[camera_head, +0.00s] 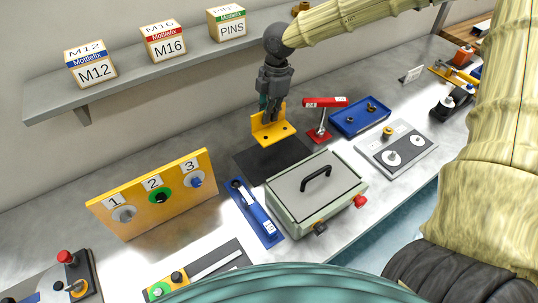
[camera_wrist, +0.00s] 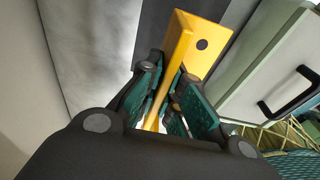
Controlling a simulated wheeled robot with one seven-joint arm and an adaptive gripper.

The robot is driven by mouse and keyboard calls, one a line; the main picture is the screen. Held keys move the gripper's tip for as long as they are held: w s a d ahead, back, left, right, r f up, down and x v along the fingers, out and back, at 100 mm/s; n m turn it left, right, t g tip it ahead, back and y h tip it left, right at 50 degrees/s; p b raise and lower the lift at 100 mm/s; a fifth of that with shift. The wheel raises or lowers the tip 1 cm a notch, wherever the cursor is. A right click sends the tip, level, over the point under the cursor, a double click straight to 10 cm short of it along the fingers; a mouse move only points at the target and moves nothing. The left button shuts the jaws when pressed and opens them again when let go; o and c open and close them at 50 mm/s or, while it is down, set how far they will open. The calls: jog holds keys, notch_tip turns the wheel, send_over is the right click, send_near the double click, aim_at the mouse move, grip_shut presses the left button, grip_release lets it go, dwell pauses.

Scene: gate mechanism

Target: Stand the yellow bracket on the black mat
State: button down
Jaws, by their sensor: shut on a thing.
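The yellow bracket (camera_head: 272,131) is an L-shaped plate with dark holes in its flange. In the head view my gripper (camera_head: 267,108) points down at it from above and is shut on its upright plate. The black mat (camera_head: 271,158) lies on the bench just in front of and below the bracket. I cannot tell whether the bracket touches the mat or bench. In the wrist view the bracket (camera_wrist: 196,45) runs between the teal finger pads of my gripper (camera_wrist: 162,98), with one hole showing. A dark strip of the mat (camera_wrist: 160,22) shows beside it.
A grey-green box with a black handle (camera_head: 317,183) stands right in front of the mat. A red clamp (camera_head: 322,118) and a blue tray (camera_head: 359,117) are to the right. The yellow numbered panel (camera_head: 157,194) stands at left. A shelf with labelled boxes is behind.

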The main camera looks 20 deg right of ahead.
jog(key=w+f, duration=0.1)
jog(key=p, duration=0.2)
send_over(268, 149)
jog(key=shift+f, duration=5.1)
jog(key=shift+s, duration=0.1)
jog(key=c, duration=1.6)
grip_release()
jog(key=shift+f, duration=0.1)
jog(key=shift+c, duration=0.2)
jog(key=shift+r, duration=0.2)
jog(key=shift+d+r+b, duration=0.3)
jog(key=shift+r+b, duration=0.1)
jog(key=shift+r, duration=1.55)
jog(key=shift+d+r+b, duration=0.3)
jog(key=shift+r+b, duration=0.1)
jog(key=shift+r, duration=1.55)
jog(key=shift+d+r+b, duration=0.3)
jog(key=shift+r+b, duration=0.1)
jog(key=shift+r, duration=1.55)
